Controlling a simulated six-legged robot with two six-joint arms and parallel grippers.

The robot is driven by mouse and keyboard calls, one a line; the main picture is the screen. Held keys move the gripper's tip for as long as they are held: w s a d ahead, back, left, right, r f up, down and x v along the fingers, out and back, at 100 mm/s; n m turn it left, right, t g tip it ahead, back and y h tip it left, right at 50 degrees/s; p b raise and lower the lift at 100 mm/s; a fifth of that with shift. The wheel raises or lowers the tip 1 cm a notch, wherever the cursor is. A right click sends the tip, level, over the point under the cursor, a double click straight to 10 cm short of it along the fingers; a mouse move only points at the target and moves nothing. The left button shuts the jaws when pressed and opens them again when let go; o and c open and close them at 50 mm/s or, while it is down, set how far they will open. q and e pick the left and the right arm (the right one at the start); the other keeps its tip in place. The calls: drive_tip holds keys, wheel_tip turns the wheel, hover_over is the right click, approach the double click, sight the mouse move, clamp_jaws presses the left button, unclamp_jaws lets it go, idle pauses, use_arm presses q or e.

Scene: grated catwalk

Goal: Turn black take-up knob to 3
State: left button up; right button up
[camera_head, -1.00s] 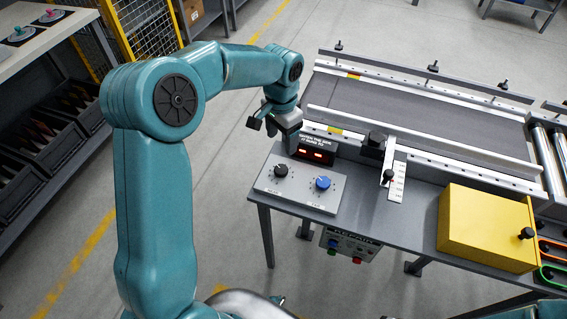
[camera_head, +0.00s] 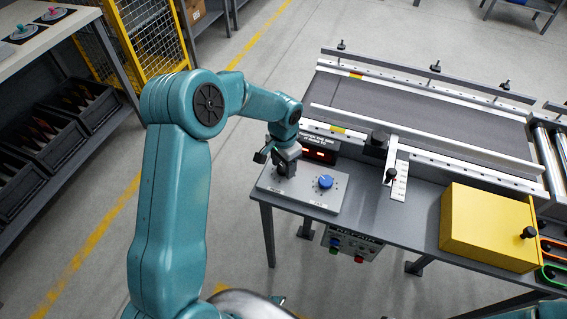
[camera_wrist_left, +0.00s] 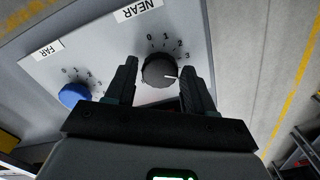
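The black knob (camera_wrist_left: 157,72), on the side of the panel marked NEAR, shows in the left wrist view. Its white pointer line is directed right, a little below the printed 3 in that picture. My left gripper (camera_head: 286,167) is over this knob in the head view and largely hides it. In the wrist view the fingers (camera_wrist_left: 161,78) are apart, one on each side of the knob; whether either touches is hard to tell. The light grey panel (camera_head: 312,197) also carries a blue knob (camera_head: 326,182), marked FAR (camera_wrist_left: 75,95). My right gripper is not in view.
A lit red display (camera_head: 319,152) stands just behind the panel. To the right are a black post (camera_head: 376,141), a sliding scale (camera_head: 399,186), a conveyor (camera_head: 420,110) and a yellow box (camera_head: 488,228). A button box (camera_head: 350,244) hangs below the table edge.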

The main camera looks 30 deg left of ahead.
sight(284, 167)
use_arm(q)
drive_tip(key=c, duration=0.6)
drive_tip(key=shift+f+n+b, duration=0.1)
drive_tip(key=shift+n+b, duration=1.05)
drive_tip(key=shift+n, duration=0.25)
drive_tip(key=shift+w+n+b, duration=0.1)
drive_tip(key=shift+n+b, duration=0.7)
drive_tip(key=shift+n, duration=0.7)
drive_tip(key=shift+r, duration=0.2)
drive_tip(key=o, duration=1)
wheel_tip(284, 167, up, 16)
drive_tip(key=shift+r+p, duration=0.1)
drive_tip(key=shift+p, duration=0.6)
